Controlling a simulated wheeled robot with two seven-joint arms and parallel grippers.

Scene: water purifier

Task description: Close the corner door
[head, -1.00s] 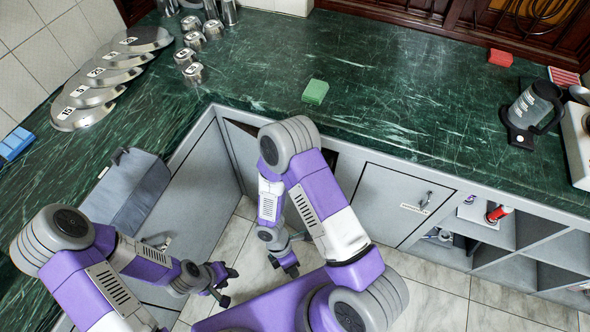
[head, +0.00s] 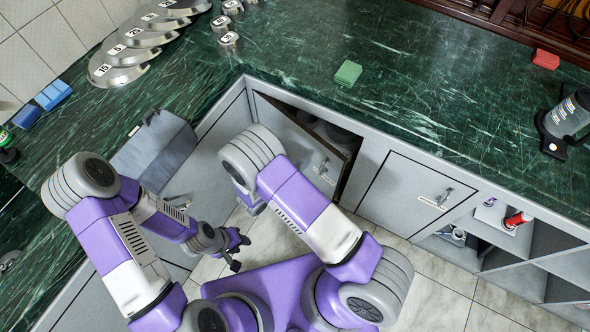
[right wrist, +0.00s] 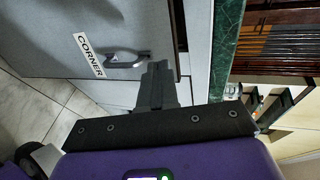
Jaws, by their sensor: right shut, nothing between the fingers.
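The corner door (head: 290,135) stands ajar under the counter, hinged at its left side. A dark gap with rounded items inside shows behind its top and right edge. Its handle (head: 323,167) is near the free edge. In the right wrist view the door (right wrist: 45,35) carries a CORNER label (right wrist: 88,55) beside the handle (right wrist: 128,60). My right gripper (right wrist: 157,72) is shut and empty, in front of the door's free edge, close to the handle; I cannot tell whether it touches. In the head view my arm hides it. My left gripper (head: 238,252) is open and empty, low left of the doorway.
A closed door (head: 410,195) is right of the opening, then open shelves (head: 510,245) with a red-capped item. A grey box (head: 153,150) sticks out from the left cabinets. The green counter (head: 430,80) overhangs above. Pale floor tiles (head: 430,295) are clear at the lower right.

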